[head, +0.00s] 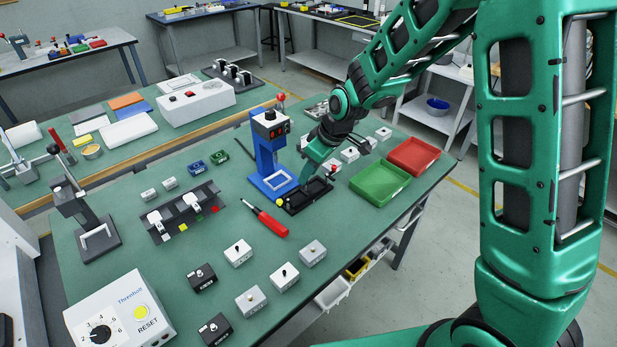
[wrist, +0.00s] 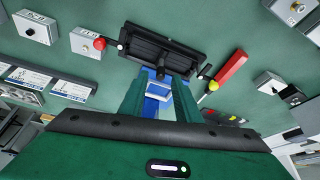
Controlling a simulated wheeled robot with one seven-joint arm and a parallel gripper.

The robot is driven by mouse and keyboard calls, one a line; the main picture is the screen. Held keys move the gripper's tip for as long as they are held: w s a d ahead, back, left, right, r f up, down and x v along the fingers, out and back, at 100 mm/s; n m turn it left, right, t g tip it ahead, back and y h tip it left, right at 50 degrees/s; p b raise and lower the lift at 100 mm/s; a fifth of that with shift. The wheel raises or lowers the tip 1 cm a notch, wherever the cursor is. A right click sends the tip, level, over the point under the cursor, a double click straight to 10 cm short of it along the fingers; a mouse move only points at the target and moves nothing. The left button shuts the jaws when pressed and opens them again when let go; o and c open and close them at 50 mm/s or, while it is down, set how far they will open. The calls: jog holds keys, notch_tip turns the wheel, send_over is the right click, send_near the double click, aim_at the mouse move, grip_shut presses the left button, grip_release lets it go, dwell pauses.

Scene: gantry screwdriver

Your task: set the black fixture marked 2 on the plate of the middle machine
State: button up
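A black fixture (head: 293,203) like a shallow tray lies level beside the base of the blue machine (head: 267,150), on its right; no number on it is readable. In the wrist view the fixture (wrist: 165,48) fills the top middle, just beyond the fingertips. My gripper (head: 317,177) is low over the fixture in the head view and hides part of it. In the wrist view its two green fingers (wrist: 160,83) stand apart, with blue and white showing between them. I cannot tell whether the tips touch the fixture. The blue machine's base bears a white frame (head: 276,181).
A red screwdriver (head: 268,221) lies left of the fixture. Green (head: 380,184) and red (head: 414,156) trays are to the right. Small grey boxes and black boxes (head: 202,277) stand in front. A grey machine (head: 88,213) and a dark rack (head: 185,211) are at left.

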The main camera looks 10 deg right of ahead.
jog(key=v, duration=0.8)
jog(key=s+d+r+m+h, duration=0.1)
jog(key=s+d+m, duration=0.4)
jog(key=s+d, duration=0.5)
jog(key=s+d+r+m+g+h, duration=0.1)
jog(key=s+d+r+m, duration=0.3)
jog(key=s+d, duration=0.6)
jog(key=d+m+h, duration=0.1)
jog(key=d, duration=0.3)
jog(key=shift+r+m, duration=0.25)
jog(key=shift+m, duration=0.15)
jog(key=shift+o, duration=0.4)
jog(key=s+d+m+g, duration=0.1)
jog(key=s+d+m, duration=0.3)
jog(key=s, duration=0.8)
jog(key=shift+d+m+g, duration=0.35)
jog(key=shift+m+g, duration=0.05)
jog(key=shift+m, duration=0.2)
jog(key=shift+s, duration=0.5)
jog(key=shift+d, duration=0.15)
